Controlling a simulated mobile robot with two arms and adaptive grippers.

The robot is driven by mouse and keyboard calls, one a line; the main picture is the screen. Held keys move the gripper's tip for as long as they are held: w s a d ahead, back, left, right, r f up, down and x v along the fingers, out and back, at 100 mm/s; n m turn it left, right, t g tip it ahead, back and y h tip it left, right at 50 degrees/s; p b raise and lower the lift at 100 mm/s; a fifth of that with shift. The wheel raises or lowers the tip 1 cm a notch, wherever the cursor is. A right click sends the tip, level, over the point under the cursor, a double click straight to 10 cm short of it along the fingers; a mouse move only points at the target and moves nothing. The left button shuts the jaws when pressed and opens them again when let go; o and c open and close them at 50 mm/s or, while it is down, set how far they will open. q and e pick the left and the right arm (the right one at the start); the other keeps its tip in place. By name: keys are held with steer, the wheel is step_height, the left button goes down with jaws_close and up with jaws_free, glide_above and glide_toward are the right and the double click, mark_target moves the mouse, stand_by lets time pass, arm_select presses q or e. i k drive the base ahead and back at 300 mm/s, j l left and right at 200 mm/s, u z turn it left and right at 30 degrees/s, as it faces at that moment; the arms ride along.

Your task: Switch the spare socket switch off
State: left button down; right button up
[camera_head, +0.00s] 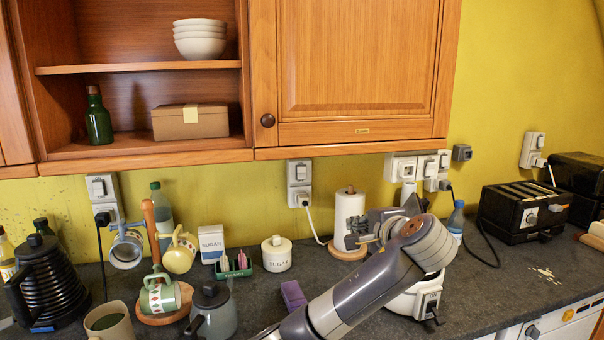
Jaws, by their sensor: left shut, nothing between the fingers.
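Along the yellow wall, a row of white sockets and switches (402,166) sits under the cabinet on the right. I cannot tell which one is the spare, nor the position of its switch. Another white switch and socket unit (299,172) further left has a white plug in it. My left arm reaches in from the bottom, and my left gripper (357,237) is shut and empty. It shows in front of the paper roll, below and left of the socket row. The arm's wrist hides part of the counter behind it. My right gripper is not in view.
The paper roll (349,212), a white cooker (414,300), a blue-capped bottle (456,220) and a black toaster (524,211) crowd the counter (490,290). The wooden cabinet (350,60) overhangs the sockets.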

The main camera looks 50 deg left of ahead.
mark_target(301, 170)
steer(key=i+j, duration=0.1)
steer(key=j, duration=0.25)
steer(key=i+j, duration=0.15)
steer(key=j, duration=0.15)
steer(key=i+j, duration=0.1)
steer(key=j, duration=0.25)
steer(key=i+j, duration=0.1)
steer(key=j, duration=0.25)
